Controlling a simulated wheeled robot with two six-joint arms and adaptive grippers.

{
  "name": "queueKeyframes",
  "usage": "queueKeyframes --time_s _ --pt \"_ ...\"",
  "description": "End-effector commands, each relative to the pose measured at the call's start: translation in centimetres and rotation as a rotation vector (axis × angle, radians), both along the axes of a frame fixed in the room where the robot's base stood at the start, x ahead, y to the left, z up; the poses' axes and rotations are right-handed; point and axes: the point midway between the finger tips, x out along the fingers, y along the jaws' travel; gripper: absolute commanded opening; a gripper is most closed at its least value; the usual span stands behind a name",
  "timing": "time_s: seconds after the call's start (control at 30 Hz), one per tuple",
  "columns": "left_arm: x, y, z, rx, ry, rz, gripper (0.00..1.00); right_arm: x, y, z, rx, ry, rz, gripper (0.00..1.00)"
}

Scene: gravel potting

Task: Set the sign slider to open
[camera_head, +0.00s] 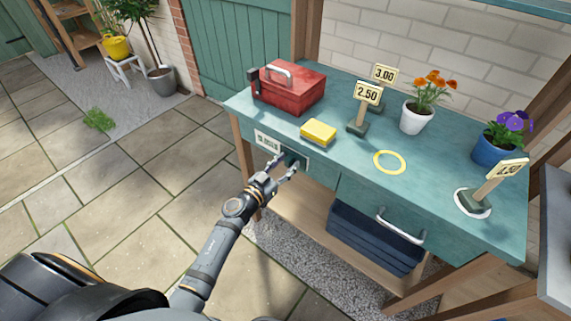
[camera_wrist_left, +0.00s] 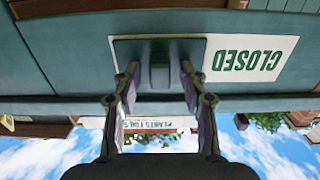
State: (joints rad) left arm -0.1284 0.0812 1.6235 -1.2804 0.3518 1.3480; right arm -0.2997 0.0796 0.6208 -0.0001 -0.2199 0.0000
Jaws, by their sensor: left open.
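The sign slider is on the front of the teal bench. In the left wrist view its dark teal cover plate (camera_wrist_left: 128,48) carries a raised knob (camera_wrist_left: 159,66). A white sign strip (camera_wrist_left: 246,60) beside the plate shows the word CLOSED, upside down in this view. The strip also shows in the head view (camera_head: 267,142), its word too small to read surely. My left gripper (camera_head: 283,166) is at the bench front, open. In the wrist view its fingers (camera_wrist_left: 159,76) stand on either side of the knob, with visible gaps. My right gripper is not in view.
The bench top (camera_head: 340,150) holds a red toolbox (camera_head: 290,88), a yellow sponge-like block (camera_head: 318,132), a yellow ring (camera_head: 389,162), price signs (camera_head: 368,94) and potted flowers (camera_head: 417,118). A drawer handle (camera_head: 400,226) juts out right of the slider. A dark crate (camera_head: 372,238) sits below.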

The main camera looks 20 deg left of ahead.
Motion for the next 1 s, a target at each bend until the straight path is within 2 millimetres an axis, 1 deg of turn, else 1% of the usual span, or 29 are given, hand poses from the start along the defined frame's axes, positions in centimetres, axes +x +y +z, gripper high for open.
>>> queueKeyframes --time_s 0.03,0.3,0.37,0.67,0.73,0.77,0.87,1.0 --pt "0.0 0.0 0.0 0.000 0.000 0.000 0.43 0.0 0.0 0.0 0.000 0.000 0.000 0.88" --pt "0.0 0.0 0.0 0.000 0.000 0.000 0.07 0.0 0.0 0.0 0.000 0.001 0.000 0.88" --pt "0.0 0.0 0.0 0.000 0.000 0.000 0.00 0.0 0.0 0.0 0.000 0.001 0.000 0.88" --pt "0.0 0.1 0.0 0.000 0.000 0.000 0.00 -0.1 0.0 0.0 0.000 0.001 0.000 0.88" --pt "0.1 0.4 0.0 0.001 0.001 0.000 0.00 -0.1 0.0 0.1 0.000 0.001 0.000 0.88" --pt "0.3 0.8 0.0 0.004 0.001 -0.001 0.00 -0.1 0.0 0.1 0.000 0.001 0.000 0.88" --pt "1.0 2.8 0.0 0.005 0.001 -0.002 0.00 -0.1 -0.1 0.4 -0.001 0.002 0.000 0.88" --pt "2.4 6.5 0.1 0.006 0.001 -0.001 0.00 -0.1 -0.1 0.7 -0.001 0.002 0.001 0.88"
